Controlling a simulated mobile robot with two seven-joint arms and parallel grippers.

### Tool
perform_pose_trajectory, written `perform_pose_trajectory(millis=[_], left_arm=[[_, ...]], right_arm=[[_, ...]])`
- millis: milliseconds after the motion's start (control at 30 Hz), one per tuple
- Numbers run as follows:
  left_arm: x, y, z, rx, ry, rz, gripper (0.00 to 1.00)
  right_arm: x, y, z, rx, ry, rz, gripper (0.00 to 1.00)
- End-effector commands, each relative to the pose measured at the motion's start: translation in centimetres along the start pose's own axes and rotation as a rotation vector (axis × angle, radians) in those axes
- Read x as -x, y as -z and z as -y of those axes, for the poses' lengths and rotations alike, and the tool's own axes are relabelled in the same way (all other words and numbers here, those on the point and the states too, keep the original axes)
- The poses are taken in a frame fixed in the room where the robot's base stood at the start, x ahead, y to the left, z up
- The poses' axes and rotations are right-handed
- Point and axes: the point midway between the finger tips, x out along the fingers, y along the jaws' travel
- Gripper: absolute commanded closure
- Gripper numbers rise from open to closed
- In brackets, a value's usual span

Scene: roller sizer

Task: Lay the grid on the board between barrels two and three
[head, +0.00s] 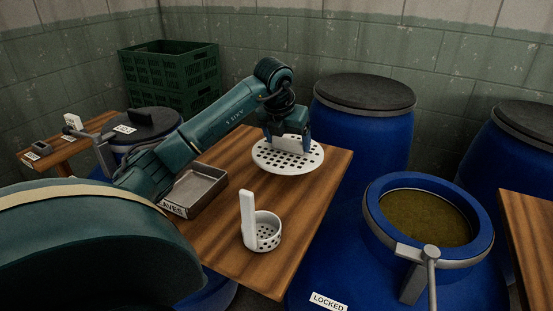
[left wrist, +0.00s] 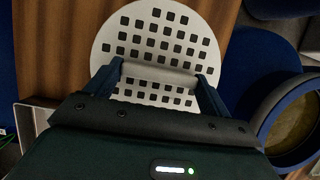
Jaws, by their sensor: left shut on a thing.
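A round white grid (head: 276,160) with square holes is at the far part of the wooden board (head: 265,255). My left gripper (head: 290,138) is shut on the grid's upright handle. In the left wrist view the gripper (left wrist: 158,78) closes on the pale bar across the grid (left wrist: 155,32). I cannot tell whether the grid touches the board or is slightly above it. Blue barrels stand around the board, one open with brownish liquid (head: 425,218) and one with a dark lid (head: 365,92) behind. My right gripper is not in view.
A metal tray (head: 207,184) labelled "...AVES" and a white perforated cup (head: 262,236) with a tall handle stand on the board. Green crates (head: 172,75) are stacked behind. Another lidded barrel (head: 530,120) and a second wooden board (head: 527,235) are at the right.

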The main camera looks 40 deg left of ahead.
Motion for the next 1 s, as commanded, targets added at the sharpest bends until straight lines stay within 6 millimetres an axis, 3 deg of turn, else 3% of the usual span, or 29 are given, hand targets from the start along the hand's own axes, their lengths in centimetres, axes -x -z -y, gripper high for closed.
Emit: perform_pose_trajectory(millis=[100,267,500,833,867,1000], left_arm=[[-1.8,0.8,0.1,-0.002,0.002,0.0,0.46],[-2.8,1.1,0.1,-0.003,0.002,0.002,0.46],[-5.7,2.4,0.1,-0.003,0.003,0.001,0.46],[-6.1,2.5,0.1,-0.004,0.003,0.003,0.46],[-6.1,2.5,0.1,-0.004,0.003,0.002,0.17],[-6.0,2.5,0.1,-0.004,0.003,0.002,0.05]], right_arm=[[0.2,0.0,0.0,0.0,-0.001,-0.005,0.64],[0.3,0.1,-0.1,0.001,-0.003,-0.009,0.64],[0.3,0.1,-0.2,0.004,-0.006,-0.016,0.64],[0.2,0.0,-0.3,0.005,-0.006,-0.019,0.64],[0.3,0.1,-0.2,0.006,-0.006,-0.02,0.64],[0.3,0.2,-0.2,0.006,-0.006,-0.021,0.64]])
